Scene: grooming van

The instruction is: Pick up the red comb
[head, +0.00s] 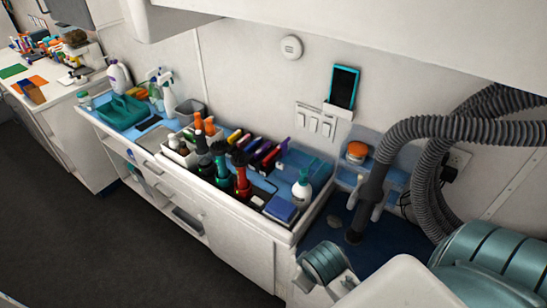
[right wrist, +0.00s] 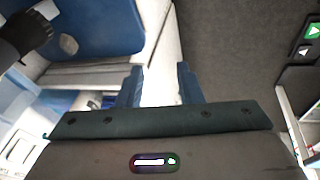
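I cannot single out a red comb for certain. In the head view, several slim coloured items, red and pink among them (head: 271,158), lie in a row at the back of the counter's tray section. A red-handled item with a dark top (head: 243,177) stands upright in front of them among dark bottles. My right gripper (right wrist: 158,76) shows in the right wrist view, its two blue fingers apart with nothing between them. It is away from those items, above the floor and a cabinet edge. My left gripper is in neither view.
A white pump bottle (head: 301,190) and a blue box (head: 280,209) sit at the tray section's right end. A grey ribbed hose (head: 440,128) hangs at the right. A teal caddy (head: 123,112) stands farther left. The dark floor (head: 100,220) is clear.

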